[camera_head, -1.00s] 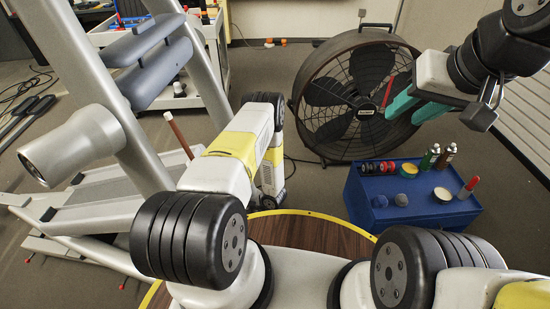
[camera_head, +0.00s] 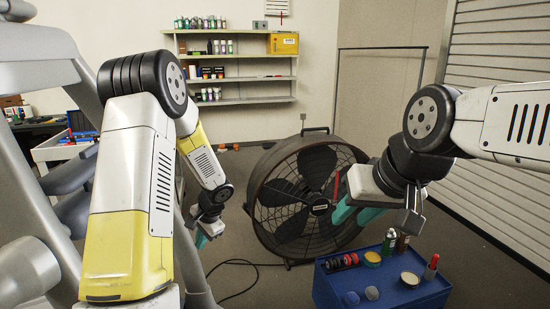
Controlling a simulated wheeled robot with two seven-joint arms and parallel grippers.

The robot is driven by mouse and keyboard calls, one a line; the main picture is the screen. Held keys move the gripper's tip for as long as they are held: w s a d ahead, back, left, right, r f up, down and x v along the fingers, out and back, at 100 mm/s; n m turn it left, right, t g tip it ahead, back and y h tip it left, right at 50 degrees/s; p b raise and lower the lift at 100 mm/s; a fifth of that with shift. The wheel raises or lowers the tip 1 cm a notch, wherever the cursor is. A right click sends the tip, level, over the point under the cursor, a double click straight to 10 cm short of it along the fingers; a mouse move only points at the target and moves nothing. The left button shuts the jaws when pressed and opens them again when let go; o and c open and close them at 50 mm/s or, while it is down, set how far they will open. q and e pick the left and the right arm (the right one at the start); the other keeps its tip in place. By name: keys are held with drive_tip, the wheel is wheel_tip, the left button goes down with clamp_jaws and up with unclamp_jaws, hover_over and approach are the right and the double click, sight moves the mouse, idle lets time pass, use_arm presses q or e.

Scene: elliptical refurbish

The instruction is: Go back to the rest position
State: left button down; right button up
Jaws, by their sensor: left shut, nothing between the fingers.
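My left gripper (camera_head: 202,241) hangs at the end of the folded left arm, left of the fan. Its teal fingertips are small and partly hidden by the wrist; they look closed and empty. My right gripper (camera_head: 349,217) is in front of the fan's right side, above the blue box. Its two teal fingers are apart, with nothing seen between their tips. A thin red stick-like thing (camera_head: 336,185) shows beside its fingers, against the fan; I cannot tell whether it touches them.
A large black drum fan (camera_head: 290,190) stands in the middle. A blue box (camera_head: 415,298) with bottles, tins and a red-tipped tube stands before it. A grey frame machine (camera_head: 30,190) fills the left edge. Shelves (camera_head: 240,55) line the back wall, and a slatted shutter (camera_head: 495,50) the right.

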use_arm(q)
drive_tip(key=s+d+r+n+t+h, duration=0.1)
drive_tip(key=s+r+n, duration=0.1)
drive_tip(key=s+r, duration=0.5)
drive_tip(key=s+d+r+n+t+h, duration=0.1)
drive_tip(key=s+r+n, duration=0.15)
drive_tip(key=r, duration=0.95)
drive_tip(key=s+d+r+n+t+h, duration=0.1)
drive_tip(key=s+d+r+h, duration=0.1)
drive_tip(key=s, duration=0.6)
drive_tip(key=s+d+r+n+t+h, duration=0.1)
drive_tip(key=s+d+r+h, duration=0.1)
drive_tip(key=s+d+r, duration=0.3)
wheel_tip(320, 180, up, 2)
drive_tip(key=s, duration=0.2)
drive_tip(key=shift+s+d+n, duration=0.25)
drive_tip(key=shift+s+n, duration=0.1)
drive_tip(key=shift+s, duration=0.05)
